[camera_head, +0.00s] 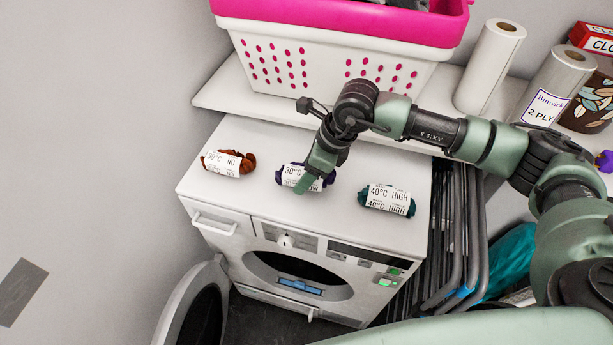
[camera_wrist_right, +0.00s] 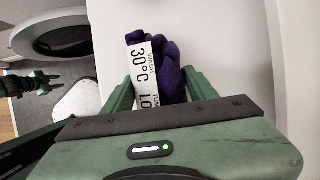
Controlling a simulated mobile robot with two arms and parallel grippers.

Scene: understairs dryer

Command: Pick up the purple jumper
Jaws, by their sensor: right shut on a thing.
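The purple jumper (camera_head: 326,181) is a small rolled bundle with a white care label reading 30°C, in the middle of the dryer top. It also shows in the right wrist view (camera_wrist_right: 171,68), between the green fingers. My right gripper (camera_head: 309,180) reaches down over it from the back right and is shut on it, a finger on its near side. The bundle appears to be at the dryer's top surface; I cannot tell if it is lifted. The gripper partly hides it in the head view. My left gripper is not in view in the head view.
A rust-orange roll (camera_head: 247,162) lies left and a teal roll (camera_head: 400,200) right on the white dryer (camera_head: 300,217). The dryer door (camera_head: 190,310) hangs open. Behind, a shelf (camera_head: 233,97) holds a pink-and-white basket (camera_head: 335,60) and paper rolls (camera_head: 490,65). Folded racks (camera_head: 455,240) stand right.

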